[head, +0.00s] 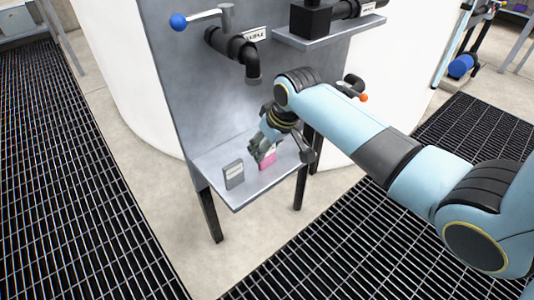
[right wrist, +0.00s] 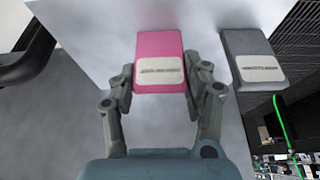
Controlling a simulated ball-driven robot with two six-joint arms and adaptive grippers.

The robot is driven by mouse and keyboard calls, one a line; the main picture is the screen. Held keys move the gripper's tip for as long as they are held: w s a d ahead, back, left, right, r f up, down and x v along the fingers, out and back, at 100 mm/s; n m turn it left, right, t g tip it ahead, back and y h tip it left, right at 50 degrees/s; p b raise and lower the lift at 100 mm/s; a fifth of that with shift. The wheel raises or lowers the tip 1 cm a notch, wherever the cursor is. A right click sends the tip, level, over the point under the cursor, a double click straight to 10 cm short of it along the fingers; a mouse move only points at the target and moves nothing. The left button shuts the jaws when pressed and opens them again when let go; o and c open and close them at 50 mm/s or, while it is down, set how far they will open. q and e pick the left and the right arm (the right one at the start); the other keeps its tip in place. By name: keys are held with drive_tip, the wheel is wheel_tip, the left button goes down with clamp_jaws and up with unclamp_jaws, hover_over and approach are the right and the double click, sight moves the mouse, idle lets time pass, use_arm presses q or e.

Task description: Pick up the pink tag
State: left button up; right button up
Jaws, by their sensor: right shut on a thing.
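The pink tag (right wrist: 160,48) is a small pink block with a pale printed label, at the top middle of the right wrist view. In the head view the pink tag (head: 267,159) shows partly behind my right gripper (head: 261,148), on the grey shelf (head: 238,198). My right gripper (right wrist: 160,85) is shut on the pink tag, with one finger against each side. I cannot tell whether the tag touches the shelf. My left gripper is in neither view.
A grey tag (head: 234,174) stands on the shelf left of the pink one; the right wrist view shows it too (right wrist: 251,52). Black pipes, a blue-knobbed lever (head: 179,22) and an orange-tipped handle (head: 363,98) are above the shelf. Dark floor grating (head: 70,190) lies around.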

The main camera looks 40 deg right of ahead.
drive_tip(key=shift+r, duration=0.1)
wheel_tip(320, 180, up, 4)
drive_tip(key=shift+r+p, duration=0.1)
drive_tip(key=shift+p, duration=0.8)
drive_tip(key=s+d+r+p, duration=0.2)
drive_tip(key=d+r, duration=0.4)
drive_tip(key=d, duration=0.5)
drive_tip(key=shift+s+r, duration=0.3)
drive_tip(key=shift+s, duration=0.4)
